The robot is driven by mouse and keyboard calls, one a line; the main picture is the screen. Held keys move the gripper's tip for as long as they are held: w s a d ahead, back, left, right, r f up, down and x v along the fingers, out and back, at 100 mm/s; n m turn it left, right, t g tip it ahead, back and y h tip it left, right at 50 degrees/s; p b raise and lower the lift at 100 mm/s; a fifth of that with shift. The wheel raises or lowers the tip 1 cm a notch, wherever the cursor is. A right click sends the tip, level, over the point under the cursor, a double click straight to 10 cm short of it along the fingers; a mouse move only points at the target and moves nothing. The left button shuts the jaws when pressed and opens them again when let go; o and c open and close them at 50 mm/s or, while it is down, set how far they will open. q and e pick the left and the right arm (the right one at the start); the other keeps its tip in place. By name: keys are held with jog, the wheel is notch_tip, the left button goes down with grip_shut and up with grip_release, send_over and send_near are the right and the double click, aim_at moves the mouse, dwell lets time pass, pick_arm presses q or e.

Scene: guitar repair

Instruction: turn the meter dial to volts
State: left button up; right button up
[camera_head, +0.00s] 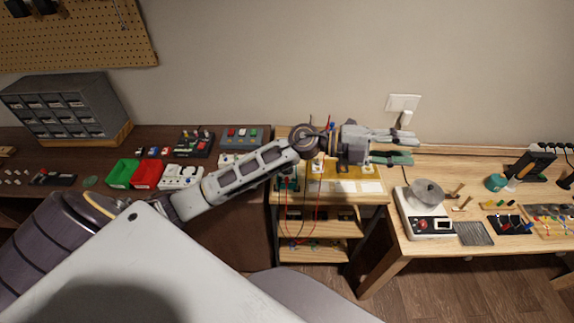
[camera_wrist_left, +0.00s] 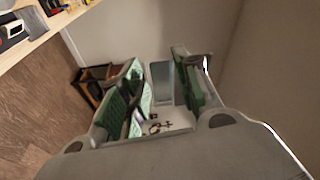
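My left gripper (camera_head: 402,147) is above the right side of the small wooden stand, in front of the wall. Its two green-padded fingers are apart with nothing between them. They also show apart in the left wrist view (camera_wrist_left: 160,85). A dark green device (camera_head: 287,184) on the left of the stand's top, with red and black leads hanging by it, may be the meter. My left forearm hides much of it, and I cannot make out a dial. The gripper is to the right of this device, not touching it. My right gripper is not in view.
The small stand (camera_head: 314,252) has shelves below its top. A yellow board (camera_head: 350,172) lies on top. A white scale (camera_head: 428,213) with a round metal pan is on the right bench. Red (camera_head: 147,174) and green (camera_head: 122,173) bins sit on the left bench. A wall socket (camera_head: 402,102) is behind.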

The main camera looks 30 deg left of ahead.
pick_arm(q)
jog(key=a+f+m+g+y, duration=0.3)
jog(key=a+f+g+y, duration=0.2)
jog(key=a+f+y, duration=0.6)
jog(key=w+a+n+g+y, duration=0.1)
jog(key=a+y, duration=0.6)
jog(key=a, duration=1.4)
jog(key=shift+w+f+n+g, duration=0.2)
jog(key=shift+w+n+g, duration=0.2)
jog(key=shift+n, duration=0.5)
jog(key=shift+f, duration=0.1)
notch_tip(320, 180, down, 14)
jog(key=shift+d+r+p, duration=0.1)
jog(key=shift+r+p, duration=0.1)
jog(key=shift+p, duration=0.9)
